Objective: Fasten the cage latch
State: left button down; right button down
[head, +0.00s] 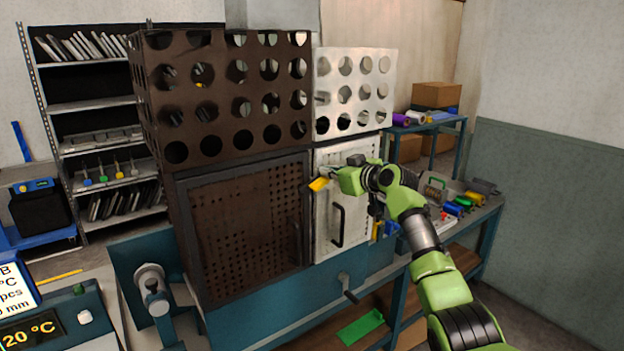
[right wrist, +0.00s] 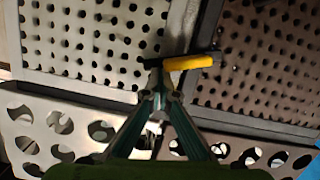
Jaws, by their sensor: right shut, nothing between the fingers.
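The cage latch is a small lever with a yellow grip (head: 318,184) at the seam between the dark brown perforated door (head: 240,225) and the white perforated door (head: 358,212). Both doors look closed. In the right wrist view the yellow grip (right wrist: 189,62) lies roughly level, its end over the brown door, with a dark bar along it. My right gripper (head: 332,176) is shut and empty at the latch. Its fingertips (right wrist: 157,80) are right beside the lever's base; I cannot tell whether they touch. My left gripper is not in view.
Brown (head: 225,95) and white (head: 354,90) guards with round holes stand above the doors. A black handle (head: 337,225) sticks out of the white door. A bench (head: 480,215) with tools stands at right. A shelf rack (head: 95,107) is at left.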

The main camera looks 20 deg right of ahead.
aim_at(320, 158)
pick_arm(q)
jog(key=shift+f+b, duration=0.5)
pick_arm(e)
jog(key=shift+w+d+f+m+y, duration=0.15)
jog(key=shift+d+f+m+y, duration=0.2)
jog(key=shift+m, duration=0.55)
dwell(0.4)
dwell(0.4)
